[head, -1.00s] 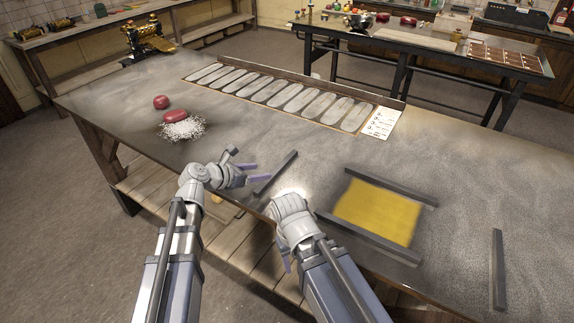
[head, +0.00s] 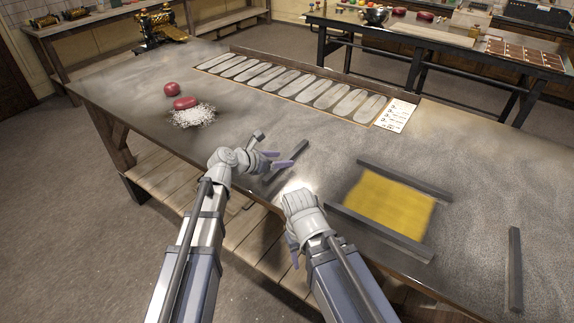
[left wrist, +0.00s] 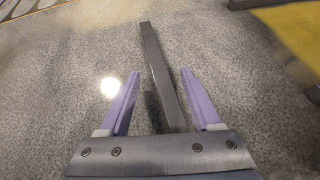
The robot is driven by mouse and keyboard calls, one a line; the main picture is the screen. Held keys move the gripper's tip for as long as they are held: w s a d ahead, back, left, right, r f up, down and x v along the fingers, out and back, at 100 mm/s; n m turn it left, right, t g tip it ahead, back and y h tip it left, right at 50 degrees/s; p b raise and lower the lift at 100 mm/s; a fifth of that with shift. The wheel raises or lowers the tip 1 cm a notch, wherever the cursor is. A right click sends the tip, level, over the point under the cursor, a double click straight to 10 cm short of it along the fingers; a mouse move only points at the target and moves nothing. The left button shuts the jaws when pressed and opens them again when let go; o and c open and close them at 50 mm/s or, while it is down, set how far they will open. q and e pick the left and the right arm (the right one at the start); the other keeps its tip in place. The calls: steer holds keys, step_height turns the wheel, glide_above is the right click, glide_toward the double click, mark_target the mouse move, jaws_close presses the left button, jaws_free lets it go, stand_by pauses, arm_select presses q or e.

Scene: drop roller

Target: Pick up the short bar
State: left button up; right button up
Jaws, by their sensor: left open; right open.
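A short dark grey bar (head: 296,150) lies on the metal tabletop near its front edge, left of the yellow sheet. My left gripper (head: 283,158) is open just above the bar's near half and hides part of it in the head view. In the left wrist view the bar (left wrist: 158,62) runs from between the two purple fingers away past their tips, leaning to the left. The fingers are apart from it on both sides. My right gripper (head: 294,258) hangs low by the table's front edge, pointing down, mostly hidden behind its own arm.
A yellow sheet (head: 390,200) lies between two longer dark bars (head: 404,178) (head: 380,232). Another dark bar (head: 515,270) lies at far right. A red roll (head: 185,103) sits on white shreds (head: 192,117), a red ball (head: 171,89) behind. The tabletop between is clear.

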arm_select(q)
steer(key=shift+x, duration=1)
steer(key=shift+r, duration=0.1)
jaws_close()
stand_by(0.5)
